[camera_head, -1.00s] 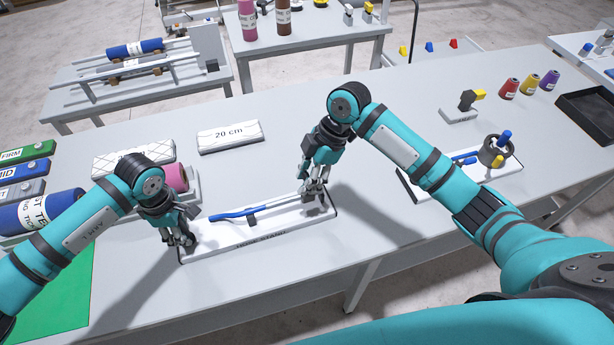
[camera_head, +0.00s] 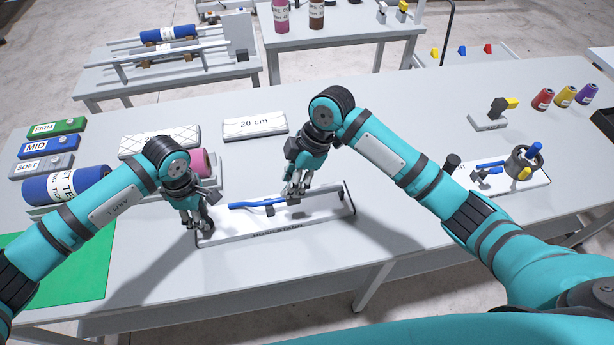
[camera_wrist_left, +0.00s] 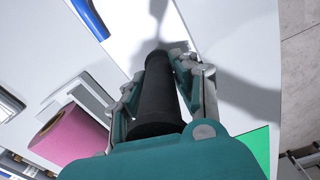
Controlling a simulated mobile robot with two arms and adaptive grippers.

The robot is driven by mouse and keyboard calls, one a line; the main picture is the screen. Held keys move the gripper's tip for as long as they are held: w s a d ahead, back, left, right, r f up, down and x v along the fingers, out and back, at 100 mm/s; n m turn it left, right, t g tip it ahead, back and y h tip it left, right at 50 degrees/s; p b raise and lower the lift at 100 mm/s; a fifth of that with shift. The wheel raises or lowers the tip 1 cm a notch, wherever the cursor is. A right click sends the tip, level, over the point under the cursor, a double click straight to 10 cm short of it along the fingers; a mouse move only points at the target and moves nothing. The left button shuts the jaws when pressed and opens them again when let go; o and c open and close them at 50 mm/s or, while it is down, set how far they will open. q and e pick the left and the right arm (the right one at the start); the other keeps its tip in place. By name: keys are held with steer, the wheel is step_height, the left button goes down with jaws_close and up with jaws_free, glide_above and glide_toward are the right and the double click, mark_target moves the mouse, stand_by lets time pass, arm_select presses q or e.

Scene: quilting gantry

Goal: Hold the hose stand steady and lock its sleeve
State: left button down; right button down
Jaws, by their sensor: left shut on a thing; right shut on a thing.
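My left gripper (camera_head: 200,226) is shut at the stand's left end. In the left wrist view its fingers (camera_wrist_left: 165,75) close around an upright-looking black post (camera_wrist_left: 158,95). My right gripper (camera_head: 294,197) is shut over the rod line at the right end of the blue hose. Its fingers hide most of what they hold, apparently the sleeve.
A pink roll (camera_head: 200,162) and a blue roll (camera_head: 65,186) lie left of and behind the stand. A white "20 cm" block (camera_head: 254,126) lies behind it. A second fixture (camera_head: 515,180) with a dark ring stands right. The table front centre is clear.

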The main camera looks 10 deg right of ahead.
arm_select(q)
steer(key=shift+s+d+f, duration=0.1)
steer(key=shift+s+f, duration=0.1)
steer(key=shift+f, duration=0.1)
arm_select(e)
steer(key=shift+s+a, duration=0.1)
steer(key=shift+a, duration=0.1)
steer(key=c, duration=1.4)
jaws_free()
steer(key=o, duration=0.5)
steer(key=shift+a, duration=0.1)
steer(key=shift+d+r, duration=0.3)
steer(key=shift+r, duration=0.15)
steer(key=v, duration=1.1)
